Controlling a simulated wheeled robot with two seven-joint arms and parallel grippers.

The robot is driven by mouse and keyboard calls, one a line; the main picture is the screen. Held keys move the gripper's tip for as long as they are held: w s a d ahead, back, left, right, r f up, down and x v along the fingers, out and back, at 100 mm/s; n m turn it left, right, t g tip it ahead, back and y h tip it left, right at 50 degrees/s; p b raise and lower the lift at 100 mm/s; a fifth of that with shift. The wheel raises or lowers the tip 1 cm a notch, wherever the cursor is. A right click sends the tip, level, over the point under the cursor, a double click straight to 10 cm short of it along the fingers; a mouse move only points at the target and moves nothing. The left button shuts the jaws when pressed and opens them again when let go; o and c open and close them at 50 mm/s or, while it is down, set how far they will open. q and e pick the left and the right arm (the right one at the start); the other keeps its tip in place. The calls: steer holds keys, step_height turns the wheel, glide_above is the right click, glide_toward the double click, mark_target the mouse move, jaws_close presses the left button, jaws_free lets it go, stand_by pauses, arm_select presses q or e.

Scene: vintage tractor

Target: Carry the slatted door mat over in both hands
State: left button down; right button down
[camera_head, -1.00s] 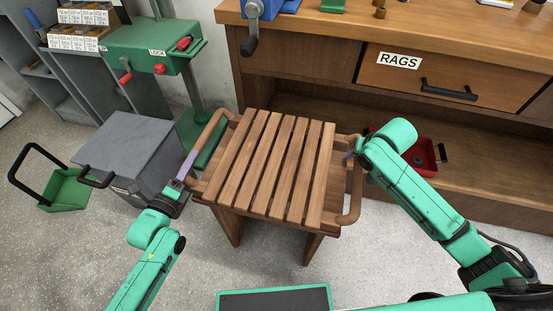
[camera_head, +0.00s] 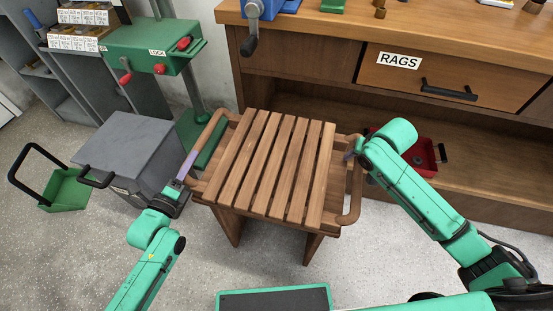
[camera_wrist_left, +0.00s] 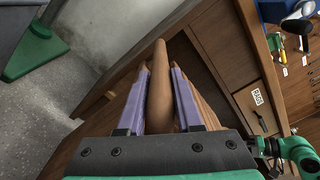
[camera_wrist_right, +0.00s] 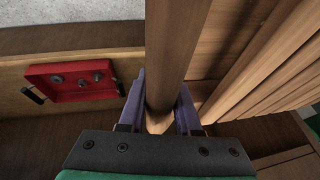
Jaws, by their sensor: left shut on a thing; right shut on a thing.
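The slatted door mat (camera_head: 268,165) is brown wood with several parallel slats and a rounded handle on each side. In the head view it lies level over a wooden stand (camera_head: 228,222); I cannot tell whether it touches it. My left gripper (camera_head: 184,172) is shut on the left handle, whose bar runs between the fingers (camera_wrist_left: 158,95) in the left wrist view. My right gripper (camera_head: 352,154) is shut on the right handle, which passes between the fingers (camera_wrist_right: 160,108) in the right wrist view. The right fingertips are partly hidden in the head view.
A wooden workbench with a RAGS drawer (camera_head: 440,80) stands behind, with a red tray (camera_head: 424,158) on its lower shelf. A grey box (camera_head: 130,155), a green tote (camera_head: 66,190) and a green machine stand (camera_head: 150,45) are at left. Floor in front is clear.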

stand_by(0.5)
